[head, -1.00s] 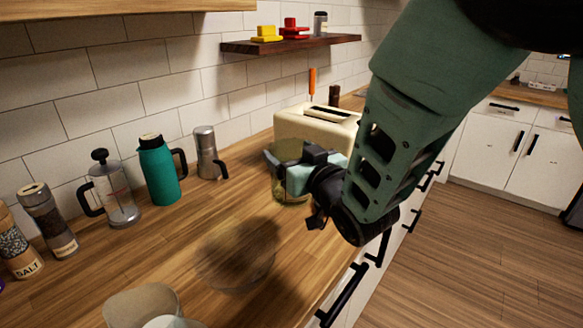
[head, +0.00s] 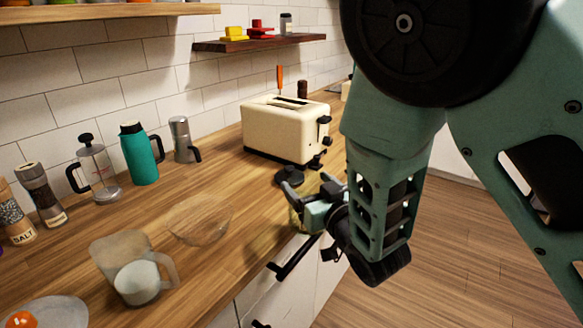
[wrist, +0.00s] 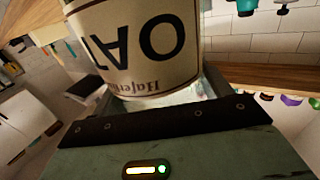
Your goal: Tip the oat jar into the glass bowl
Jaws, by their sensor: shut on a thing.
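My gripper (head: 300,208) is shut on the oat jar (head: 296,218) near the counter's front edge. In the head view the gripper hides most of the jar. In the wrist view the oat jar (wrist: 140,45) fills the upper middle, its cream "OAT" label upside down in the picture; its mouth and contents do not show. The clear glass bowl (head: 200,222) stands on the counter to the left of my gripper, apart from the jar. I see nothing clearly inside the bowl.
A measuring jug (head: 135,265) stands close in front of the bowl. A cream toaster (head: 285,132) and a dark round thing (head: 289,176) are behind my gripper. A teal flask (head: 139,155), French press (head: 98,172) and moka pot (head: 184,140) line the wall.

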